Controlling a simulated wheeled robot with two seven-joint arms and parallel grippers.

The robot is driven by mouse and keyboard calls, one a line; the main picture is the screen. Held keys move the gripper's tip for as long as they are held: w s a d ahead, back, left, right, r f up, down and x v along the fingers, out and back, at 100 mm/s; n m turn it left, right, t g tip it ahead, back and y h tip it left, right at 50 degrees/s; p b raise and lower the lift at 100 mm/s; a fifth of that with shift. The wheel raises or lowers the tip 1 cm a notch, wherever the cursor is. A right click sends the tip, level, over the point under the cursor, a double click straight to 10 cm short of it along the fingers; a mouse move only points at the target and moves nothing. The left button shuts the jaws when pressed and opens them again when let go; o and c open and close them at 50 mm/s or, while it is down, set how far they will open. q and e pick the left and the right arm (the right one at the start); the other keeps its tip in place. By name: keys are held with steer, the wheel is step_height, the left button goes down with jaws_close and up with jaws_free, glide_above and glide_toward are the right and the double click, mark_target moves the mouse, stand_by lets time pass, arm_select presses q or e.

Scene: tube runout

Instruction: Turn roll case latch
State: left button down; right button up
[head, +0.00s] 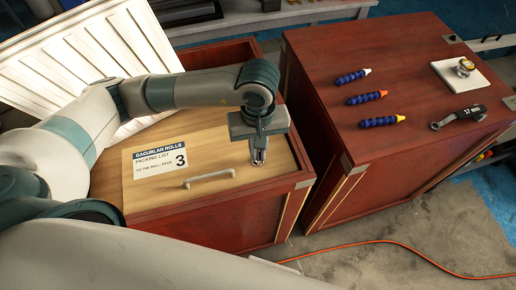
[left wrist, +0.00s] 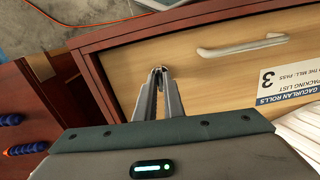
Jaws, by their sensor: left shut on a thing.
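The roll case is a red-brown wooden box (head: 245,230) with a pale wood lid (head: 235,165) set inside its rim. The lid carries a metal handle (head: 209,179) and a white packing label (head: 161,161) marked 3. My left gripper (head: 258,158) points down at the lid near its right end, beside the handle. In the left wrist view its fingertips (left wrist: 160,74) are closed together at the lid, near the rim. They grip a small part that looks like the latch, mostly hidden between them. How far the latch is turned cannot be told. My right gripper is not in view.
A second red-brown cabinet (head: 380,60) stands to the right across a narrow gap. Several blue ribbed tubes (head: 378,121), a wrench-like tool (head: 459,116) and a white pad (head: 459,76) lie on it. A white slatted panel (head: 75,60) leans behind. An orange cable (head: 400,246) crosses the floor.

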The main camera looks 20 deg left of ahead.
arm_select(q)
steer(key=c, duration=1.8)
jaws_free()
steer(key=shift+c, duration=0.2)
steer(key=shift+r+p, duration=1.1)
steer(key=shift+r, duration=1.9)
